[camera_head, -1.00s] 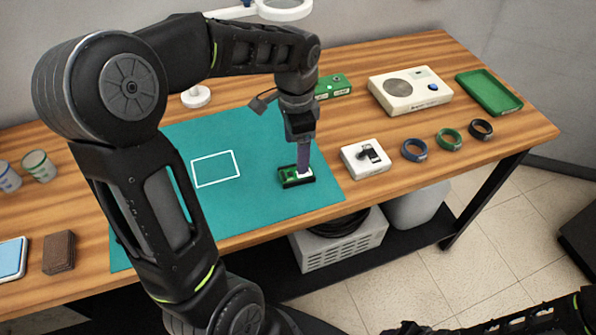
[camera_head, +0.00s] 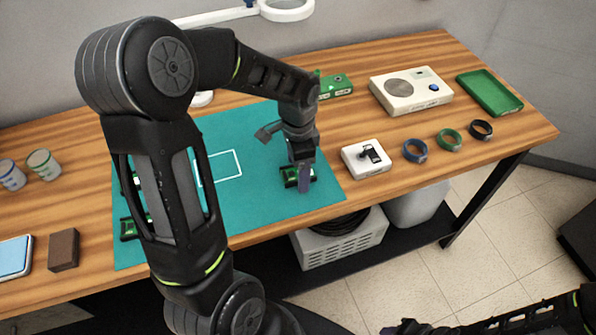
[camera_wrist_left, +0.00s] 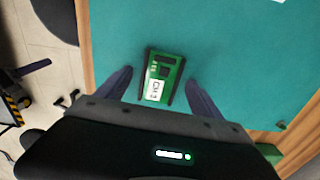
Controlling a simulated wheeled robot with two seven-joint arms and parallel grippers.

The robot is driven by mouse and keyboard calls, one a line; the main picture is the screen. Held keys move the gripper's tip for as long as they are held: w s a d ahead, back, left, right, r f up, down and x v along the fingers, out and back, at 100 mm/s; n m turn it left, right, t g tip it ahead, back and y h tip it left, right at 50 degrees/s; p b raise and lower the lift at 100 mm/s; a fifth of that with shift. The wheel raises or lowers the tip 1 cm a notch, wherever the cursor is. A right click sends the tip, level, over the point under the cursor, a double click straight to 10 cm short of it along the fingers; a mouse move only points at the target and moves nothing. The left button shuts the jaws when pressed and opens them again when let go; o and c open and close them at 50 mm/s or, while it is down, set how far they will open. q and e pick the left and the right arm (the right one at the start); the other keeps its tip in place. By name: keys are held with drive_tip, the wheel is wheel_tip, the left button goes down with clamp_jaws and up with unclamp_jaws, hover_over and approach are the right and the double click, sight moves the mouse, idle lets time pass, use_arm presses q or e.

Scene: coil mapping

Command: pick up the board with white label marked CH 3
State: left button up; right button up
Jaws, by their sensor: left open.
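A green board with a white label (camera_wrist_left: 154,90) lies on the teal mat (camera_wrist_left: 225,45) in a dark holder. The label carries dark marks that I cannot read surely. My left gripper (camera_wrist_left: 158,80) is open, with one finger on each side of the board, apart from it. In the head view this gripper (camera_head: 304,185) stands over the board (camera_head: 289,174) near the mat's front right and hides part of it. Two more green boards, one nearer (camera_head: 128,229) and one farther (camera_head: 133,183), are partly hidden behind my left arm. My right gripper (camera_head: 408,327) is barely in view at the bottom edge.
Right of the mat stand a white block with a dark part (camera_head: 366,158), several rings (camera_head: 415,151), a cream device (camera_head: 410,92) and a green tray (camera_head: 489,91). A green box (camera_head: 336,86) is behind. Cups (camera_head: 43,165) and a brown block (camera_head: 64,250) are at left.

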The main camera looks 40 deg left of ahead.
use_arm(q)
drive_tip(key=shift+c, duration=0.3)
drive_tip(key=c, duration=1.4)
